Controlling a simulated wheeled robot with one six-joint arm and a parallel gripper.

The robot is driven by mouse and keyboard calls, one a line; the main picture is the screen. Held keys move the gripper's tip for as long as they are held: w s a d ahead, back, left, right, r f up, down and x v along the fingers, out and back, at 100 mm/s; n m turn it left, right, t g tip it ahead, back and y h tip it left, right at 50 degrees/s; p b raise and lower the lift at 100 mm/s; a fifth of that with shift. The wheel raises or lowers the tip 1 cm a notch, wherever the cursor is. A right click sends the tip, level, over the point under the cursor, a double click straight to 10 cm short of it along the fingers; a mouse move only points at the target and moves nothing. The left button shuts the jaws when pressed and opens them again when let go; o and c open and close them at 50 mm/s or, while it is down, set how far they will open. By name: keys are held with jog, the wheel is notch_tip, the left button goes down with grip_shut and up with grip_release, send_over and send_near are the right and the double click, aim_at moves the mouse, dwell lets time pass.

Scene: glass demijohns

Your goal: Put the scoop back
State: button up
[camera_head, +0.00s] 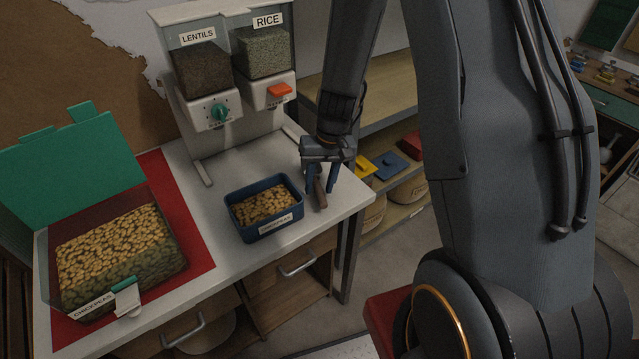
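My gripper (321,186) points down over the right end of the white counter, to the right of the blue tub. Its two blue-grey fingers show apart. A short brown piece (321,197), perhaps the scoop's handle, shows between and just below the fingertips. I cannot tell whether the fingers grip it or whether it rests on the counter; no scoop bowl shows. A clear bin (178,262) labelled CHICKPEAS stands at the left, full of chickpeas, its green lid (70,170) raised. A white and green bracket (126,297) sits on its front right corner; nothing clearly hangs in it.
The blue tub (287,230) holds chickpeas. A dispenser (208,112) of lentils and rice stands behind it. The bin stands on a red mat (185,205). Shelves with sacks (406,188) lie beyond the counter's right edge. Bare counter (229,259) lies between mat and tub.

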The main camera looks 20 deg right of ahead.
jog(key=shift+r, duration=0.1)
notch_tip(320, 180, up, 12)
jog(key=d+b, duration=0.2)
jog(key=s+n+t+h, duration=0.1)
jog(key=s, duration=1.3)
jog(key=shift+a+r+h, duration=0.4)
jog(key=shift+r, duration=0.05)
jog(key=shift+c, duration=0.6)
